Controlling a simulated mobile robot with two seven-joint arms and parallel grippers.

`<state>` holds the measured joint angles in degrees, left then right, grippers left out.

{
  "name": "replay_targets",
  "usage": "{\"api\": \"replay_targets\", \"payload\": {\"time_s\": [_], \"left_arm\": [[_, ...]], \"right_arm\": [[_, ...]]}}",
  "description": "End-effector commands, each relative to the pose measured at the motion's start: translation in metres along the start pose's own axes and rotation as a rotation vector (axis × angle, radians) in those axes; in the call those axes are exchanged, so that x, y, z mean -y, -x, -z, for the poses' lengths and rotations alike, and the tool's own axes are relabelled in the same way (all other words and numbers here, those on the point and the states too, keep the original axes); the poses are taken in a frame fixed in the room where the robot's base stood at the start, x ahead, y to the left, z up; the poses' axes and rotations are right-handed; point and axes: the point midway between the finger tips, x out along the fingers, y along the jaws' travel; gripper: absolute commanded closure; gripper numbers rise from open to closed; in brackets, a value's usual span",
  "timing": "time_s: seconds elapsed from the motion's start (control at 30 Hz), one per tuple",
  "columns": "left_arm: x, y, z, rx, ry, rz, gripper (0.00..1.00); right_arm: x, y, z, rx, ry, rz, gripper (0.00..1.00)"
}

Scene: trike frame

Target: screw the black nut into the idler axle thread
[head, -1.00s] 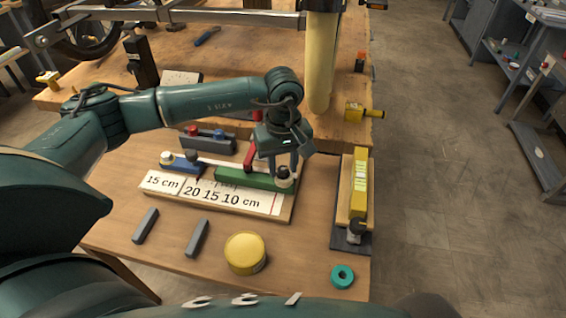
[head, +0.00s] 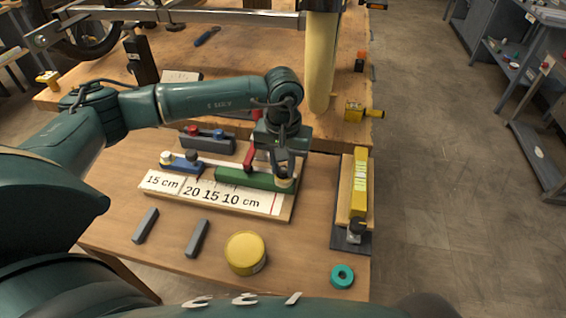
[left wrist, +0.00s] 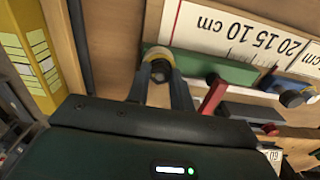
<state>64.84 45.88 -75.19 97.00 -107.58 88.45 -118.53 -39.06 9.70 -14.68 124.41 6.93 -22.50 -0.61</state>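My left gripper (head: 284,170) points down at the right end of the green block (head: 238,178) on the marked board. In the left wrist view its two fingers (left wrist: 161,80) stand on both sides of the black nut (left wrist: 160,71) and appear to touch it. A pale, yellowish round end (left wrist: 157,54) shows just beside the nut. I take it for part of the idler axle; the thread itself is hidden. In the head view the fingers mostly cover the nut. My right gripper is in neither view.
The measuring board (head: 205,196) also carries a blue block (head: 182,167) with knobs. A yellow tin (head: 246,253), grey bars (head: 197,238), a teal ring (head: 342,276) and a yellow-topped fixture (head: 359,185) lie around.

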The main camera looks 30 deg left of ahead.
Motion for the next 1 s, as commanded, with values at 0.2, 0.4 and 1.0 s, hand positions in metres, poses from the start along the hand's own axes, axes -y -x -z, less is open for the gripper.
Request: {"api": "replay_targets", "payload": {"time_s": [0.2, 0.4, 1.0], "left_arm": [[0.0, 0.0, 0.0, 0.0, 0.012, 0.0, 0.6], [0.0, 0.0, 0.0, 0.0, 0.013, 0.0, 0.53], [0.0, 0.082, 0.001, -0.004, 0.014, -0.002, 0.53]], "right_arm": [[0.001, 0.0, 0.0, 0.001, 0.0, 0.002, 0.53], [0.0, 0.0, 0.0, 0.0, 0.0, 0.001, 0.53], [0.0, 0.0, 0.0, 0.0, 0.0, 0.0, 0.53]]}}
